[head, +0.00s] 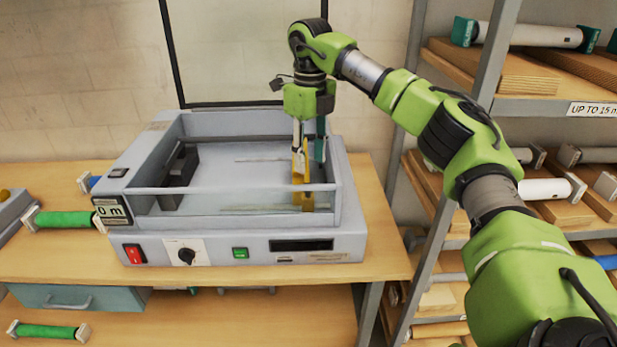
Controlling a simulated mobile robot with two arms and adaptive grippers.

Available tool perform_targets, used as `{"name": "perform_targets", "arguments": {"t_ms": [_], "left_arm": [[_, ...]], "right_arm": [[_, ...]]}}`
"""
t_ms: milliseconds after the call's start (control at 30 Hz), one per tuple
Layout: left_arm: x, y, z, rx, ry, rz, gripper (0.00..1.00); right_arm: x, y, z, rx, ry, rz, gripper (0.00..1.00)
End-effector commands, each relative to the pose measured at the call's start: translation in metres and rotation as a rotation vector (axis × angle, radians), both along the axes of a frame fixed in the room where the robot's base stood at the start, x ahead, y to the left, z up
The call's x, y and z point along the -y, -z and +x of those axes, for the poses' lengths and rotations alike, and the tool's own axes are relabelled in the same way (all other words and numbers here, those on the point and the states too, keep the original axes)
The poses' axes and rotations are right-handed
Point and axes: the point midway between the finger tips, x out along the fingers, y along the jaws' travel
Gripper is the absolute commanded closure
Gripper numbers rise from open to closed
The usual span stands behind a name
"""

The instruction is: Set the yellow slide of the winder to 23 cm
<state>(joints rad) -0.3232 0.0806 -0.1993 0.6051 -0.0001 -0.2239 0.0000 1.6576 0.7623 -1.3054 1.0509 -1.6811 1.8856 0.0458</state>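The winder (340,235) is a grey box-shaped machine with an open top frame, standing on the wooden bench. Its yellow slide (302,180) stands upright in the right part of the frame. My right gripper (309,155) points down over the slide from above. Its fingers are apart, with the slide's top at the left finger and a gap beside the teal right finger. Contact with the slide cannot be made out. A dark block (178,180) sits at the left inside the frame. No scale reading is legible. My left gripper is not in view.
The winder's front has a red switch (134,254), a black knob (186,255), a green button (240,253) and a dark display (301,245). A green roll (63,219) lies left of it. A metal shelf post (452,170) and loaded shelves stand close on the right.

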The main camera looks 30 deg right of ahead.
Motion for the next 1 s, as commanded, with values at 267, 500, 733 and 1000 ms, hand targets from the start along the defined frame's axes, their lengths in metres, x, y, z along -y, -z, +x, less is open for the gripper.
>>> {"name": "perform_targets", "arguments": {"t_ms": [267, 500, 733, 1000], "left_arm": [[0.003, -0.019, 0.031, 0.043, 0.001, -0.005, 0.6], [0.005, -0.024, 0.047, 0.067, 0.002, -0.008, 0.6], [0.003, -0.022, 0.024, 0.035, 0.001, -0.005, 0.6], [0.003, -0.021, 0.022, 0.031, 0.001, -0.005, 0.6]], "right_arm": [[-0.001, 0.051, -0.001, -0.002, -0.002, 0.001, 0.63], [-0.001, 0.07, 0.0, 0.001, -0.001, 0.0, 0.63], [-0.001, 0.072, 0.0, 0.001, -0.001, 0.0, 0.63], [-0.001, 0.072, 0.001, 0.002, -0.002, 0.001, 1.0]]}}
